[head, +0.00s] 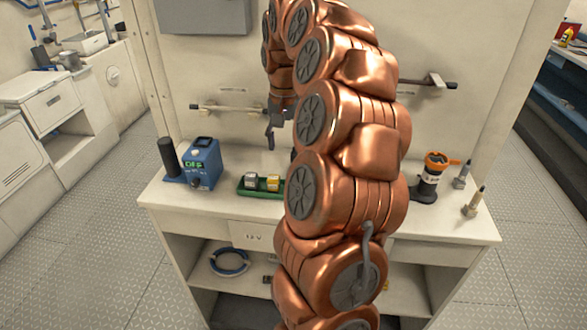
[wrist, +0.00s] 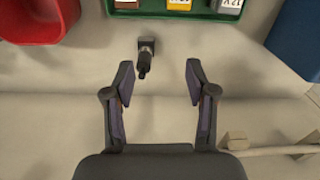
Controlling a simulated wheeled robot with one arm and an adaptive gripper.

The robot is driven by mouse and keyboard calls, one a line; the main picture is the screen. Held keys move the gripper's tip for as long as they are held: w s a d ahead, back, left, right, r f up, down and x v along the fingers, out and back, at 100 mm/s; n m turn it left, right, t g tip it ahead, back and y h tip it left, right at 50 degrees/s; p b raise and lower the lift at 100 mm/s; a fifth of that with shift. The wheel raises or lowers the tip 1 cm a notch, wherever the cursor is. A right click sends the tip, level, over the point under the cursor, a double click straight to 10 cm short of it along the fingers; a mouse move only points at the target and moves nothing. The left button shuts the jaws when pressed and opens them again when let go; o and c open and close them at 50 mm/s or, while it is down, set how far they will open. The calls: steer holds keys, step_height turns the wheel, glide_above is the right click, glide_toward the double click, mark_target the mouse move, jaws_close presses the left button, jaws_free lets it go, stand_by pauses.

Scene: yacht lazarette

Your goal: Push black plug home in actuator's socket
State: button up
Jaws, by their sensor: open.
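A small black plug-like piece (wrist: 144,66) with a squarish dark end (wrist: 146,43) shows in the wrist view, on the pale surface below the green tray. I cannot tell whether the squarish end is part of it or a socket. My gripper (wrist: 159,68) is open and empty, its fingers reaching to either side of the piece, which is nearer the left finger and apart from it. In the head view, part of my gripper (head: 271,136) shows near the wall; my arm hides the counter below it. I cannot make out which thing is the actuator.
A green tray (head: 245,191) holds small boxes beside a blue device (head: 202,163) and black cylinder (head: 168,155). A red bin (wrist: 38,25) is top left in the wrist view. An orange-topped black device (head: 430,178) stands right. A wall rail (head: 230,109) runs behind.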

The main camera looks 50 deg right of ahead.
steer(key=d, duration=0.3)
steer(key=shift+s+f+m, duration=0.15)
steer(key=shift+f+m, duration=0.2)
steer(key=shift+m, duration=0.05)
steer(key=shift+s+a+f+p, duration=0.1)
steer(key=shift+f+p, duration=0.2)
steer(key=shift+f, duration=0.95)
steer(key=shift+s+a+f+p, duration=0.15)
steer(key=shift+f+p, duration=0.2)
steer(key=shift+f, duration=0.95)
steer(key=shift+s+a+f+p, duration=0.1)
steer(key=shift+f+p, duration=0.2)
steer(key=shift+f, duration=0.95)
steer(key=shift+c, duration=0.4)
jaws_close()
